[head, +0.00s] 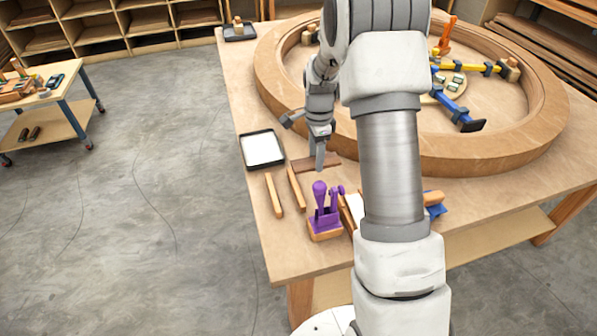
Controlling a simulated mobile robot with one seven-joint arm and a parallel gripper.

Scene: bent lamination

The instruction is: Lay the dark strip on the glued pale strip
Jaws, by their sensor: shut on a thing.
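The dark strip (302,164) is a short brown piece, lying about level across the picture near the left side of the workbench. My gripper (320,160) points down at its middle and is shut on it. Whether the strip touches the bench or hangs just above it is unclear. A pale piece (347,214) shows beside the purple clamp, mostly hidden by my arm. I cannot tell which piece carries glue.
A black tray with a white inside (263,149) sits left of my gripper. A purple toggle clamp (322,212) on a wooden block stands in front. A large curved wooden ring (480,160) fills the back right, with blue and yellow clamps (462,115) inside. The workbench's left edge is near.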

